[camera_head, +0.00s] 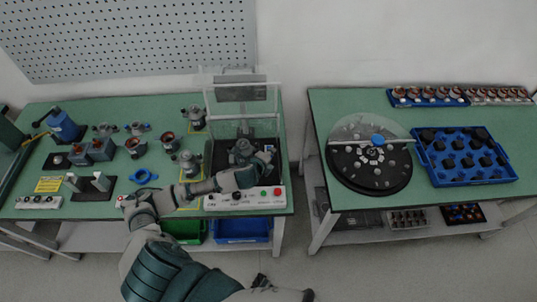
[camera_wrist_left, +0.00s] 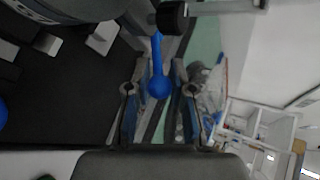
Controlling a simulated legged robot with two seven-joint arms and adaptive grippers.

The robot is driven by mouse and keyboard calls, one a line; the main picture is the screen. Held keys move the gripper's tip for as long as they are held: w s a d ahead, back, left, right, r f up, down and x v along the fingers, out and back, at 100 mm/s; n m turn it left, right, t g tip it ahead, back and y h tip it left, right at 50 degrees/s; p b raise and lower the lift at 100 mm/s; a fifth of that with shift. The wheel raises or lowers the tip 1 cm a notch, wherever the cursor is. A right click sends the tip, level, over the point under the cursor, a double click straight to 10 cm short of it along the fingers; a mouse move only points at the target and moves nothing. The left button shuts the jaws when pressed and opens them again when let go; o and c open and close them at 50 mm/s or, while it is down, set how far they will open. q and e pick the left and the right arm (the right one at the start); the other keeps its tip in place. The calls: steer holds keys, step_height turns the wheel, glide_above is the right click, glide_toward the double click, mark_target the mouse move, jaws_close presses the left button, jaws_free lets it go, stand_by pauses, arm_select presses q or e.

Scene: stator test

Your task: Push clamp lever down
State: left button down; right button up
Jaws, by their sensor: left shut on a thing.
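The gripper is shut on the lever. In the head view my left gripper (camera_head: 255,172) reaches over the front of the test station (camera_head: 245,199), at its dark fixture. There the arm and gripper cover part of the fixture, and the lever is too small to make out clearly. My right gripper does not show clearly in either view.
The station's clear guard (camera_head: 240,93) stands raised behind the fixture. Its front panel carries buttons. Several stators and small tools stand on the green table to the left. A second table holds a round black turntable (camera_head: 350,185) and a blue tray (camera_head: 437,175).

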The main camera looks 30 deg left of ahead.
arm_select(q)
steer(key=shift+s+d+f, duration=0.15)
steer(key=shift+f, duration=0.05)
steer(key=c, duration=1.2)
jaws_free()
steer(key=shift+c, duration=0.2)
steer(key=shift+d, duration=0.15)
steer(key=shift+s+r, duration=0.15)
steer(key=v, duration=1.1)
steer(key=shift+s, duration=0.35)
